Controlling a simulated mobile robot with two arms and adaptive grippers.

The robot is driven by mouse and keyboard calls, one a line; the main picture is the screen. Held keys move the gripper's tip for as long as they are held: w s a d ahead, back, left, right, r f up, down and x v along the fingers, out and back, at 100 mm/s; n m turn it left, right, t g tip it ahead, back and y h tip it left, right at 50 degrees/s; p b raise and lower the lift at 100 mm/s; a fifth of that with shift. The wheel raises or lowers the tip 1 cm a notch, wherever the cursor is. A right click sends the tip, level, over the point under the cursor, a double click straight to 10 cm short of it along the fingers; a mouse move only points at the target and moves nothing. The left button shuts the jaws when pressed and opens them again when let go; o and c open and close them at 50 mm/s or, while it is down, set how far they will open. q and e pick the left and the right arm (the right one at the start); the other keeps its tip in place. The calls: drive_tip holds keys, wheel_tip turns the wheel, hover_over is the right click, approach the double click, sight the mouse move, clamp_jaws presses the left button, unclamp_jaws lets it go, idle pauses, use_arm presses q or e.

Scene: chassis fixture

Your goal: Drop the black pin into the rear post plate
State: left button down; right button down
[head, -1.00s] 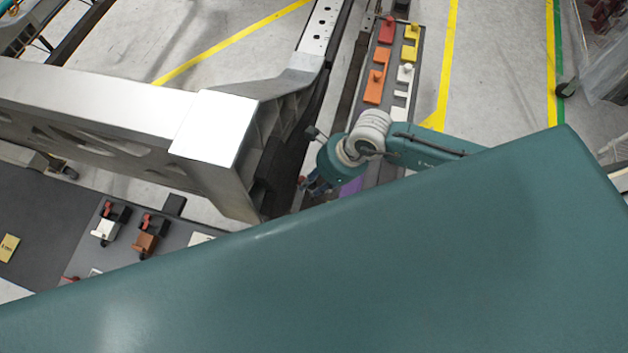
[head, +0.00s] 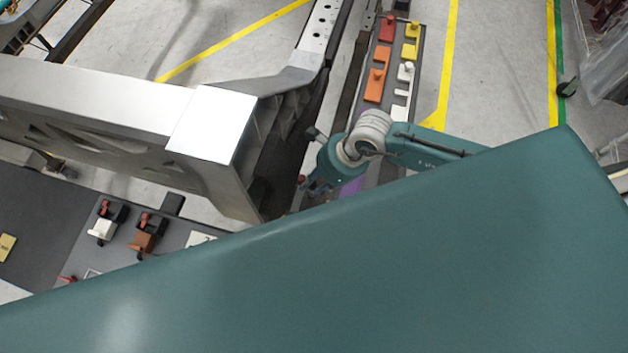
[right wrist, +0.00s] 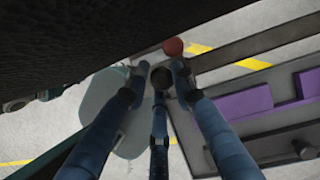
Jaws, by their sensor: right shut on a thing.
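My right gripper (head: 309,184) is beside the dark inner side of the metal chassis beam (head: 210,125). In the right wrist view its blue fingers (right wrist: 160,76) close in around a small grip area. A red ball-shaped knob (right wrist: 173,46) sits at the fingertips, and it shows small in the head view (head: 301,179). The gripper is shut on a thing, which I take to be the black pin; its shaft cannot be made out. I cannot pick out the rear post plate for certain. My left gripper is not in view.
A dark textured surface (right wrist: 60,40) fills the upper left of the right wrist view, close to the fingers. Purple blocks (right wrist: 243,103) lie on a grey tray to the right. Orange blocks (head: 375,85) and clamps (head: 145,240) lie on trays. Bare floor (head: 480,70) shows beyond.

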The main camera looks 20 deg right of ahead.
drive_tip(key=shift+f+b, duration=0.85)
drive_tip(key=shift+f, duration=0.2)
drive_tip(key=shift+f+b, duration=0.95)
drive_tip(key=shift+f, duration=0.1)
drive_tip(key=shift+d+f, duration=0.1)
drive_tip(key=shift+f, duration=0.25)
drive_tip(key=shift+s+d+f+b, duration=0.1)
drive_tip(key=shift+d+f+b, duration=0.05)
drive_tip(key=shift+f+b, duration=0.35)
drive_tip(key=shift+s+d+f+b, duration=0.1)
drive_tip(key=shift+f+b, duration=0.3)
drive_tip(key=shift+b, duration=0.05)
drive_tip(key=c, duration=1.4)
unclamp_jaws()
drive_tip(key=shift+w+r, duration=0.1)
drive_tip(key=shift+c, duration=0.8)
drive_tip(key=shift+a, duration=0.1)
